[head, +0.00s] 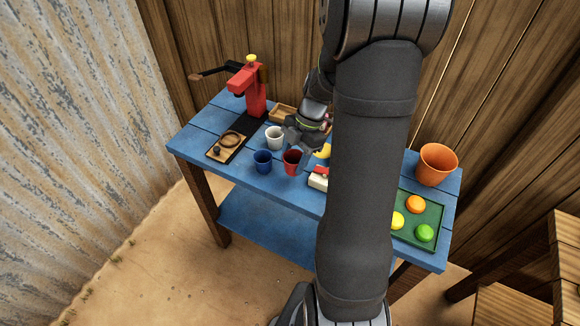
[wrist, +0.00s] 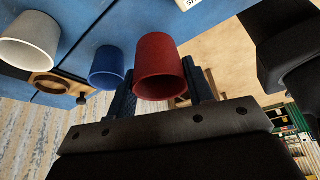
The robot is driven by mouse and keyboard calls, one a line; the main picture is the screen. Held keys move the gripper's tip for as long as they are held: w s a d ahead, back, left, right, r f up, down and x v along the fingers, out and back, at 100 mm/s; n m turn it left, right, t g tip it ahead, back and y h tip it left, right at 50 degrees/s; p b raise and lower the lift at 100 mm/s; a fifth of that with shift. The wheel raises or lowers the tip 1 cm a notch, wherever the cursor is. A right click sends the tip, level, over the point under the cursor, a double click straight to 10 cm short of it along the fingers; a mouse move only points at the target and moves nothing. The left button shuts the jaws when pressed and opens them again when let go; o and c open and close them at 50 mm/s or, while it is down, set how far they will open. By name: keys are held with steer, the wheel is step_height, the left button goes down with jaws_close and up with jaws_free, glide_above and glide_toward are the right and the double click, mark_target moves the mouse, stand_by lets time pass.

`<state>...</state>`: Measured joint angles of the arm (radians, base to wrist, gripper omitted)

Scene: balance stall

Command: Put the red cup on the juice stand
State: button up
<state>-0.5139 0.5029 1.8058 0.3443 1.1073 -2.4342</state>
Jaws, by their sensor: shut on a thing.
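The red cup (head: 292,162) is upright near the front edge of the blue table, right of the blue cup. My gripper (head: 298,146) is shut on it; in the wrist view the red cup (wrist: 160,72) sits between the two dark fingers. I cannot tell whether its base touches the table. A wooden board with a ring (head: 229,139) and a small dark knob, likely the juice stand, lies at the left in front of the red press (head: 250,92). Part of this board also shows in the wrist view (wrist: 49,84).
A blue cup (head: 263,160) and a white cup (head: 275,136) stand between the red cup and the wooden board. A green tray (head: 412,239) with coloured fruit and an orange pot (head: 437,165) are at the right. My arm hides the table's middle right.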

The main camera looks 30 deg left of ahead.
mark_target(289, 168)
steer(key=shift+a+f, duration=0.45)
steer(key=shift+a, duration=0.25)
steer(key=shift+f, duration=1.95)
steer(key=shift+f, duration=0.1)
steer(key=o, duration=1)
steer(key=shift+c, duration=0.2)
steer(key=v, duration=1.2)
steer(key=shift+s, duration=0.15)
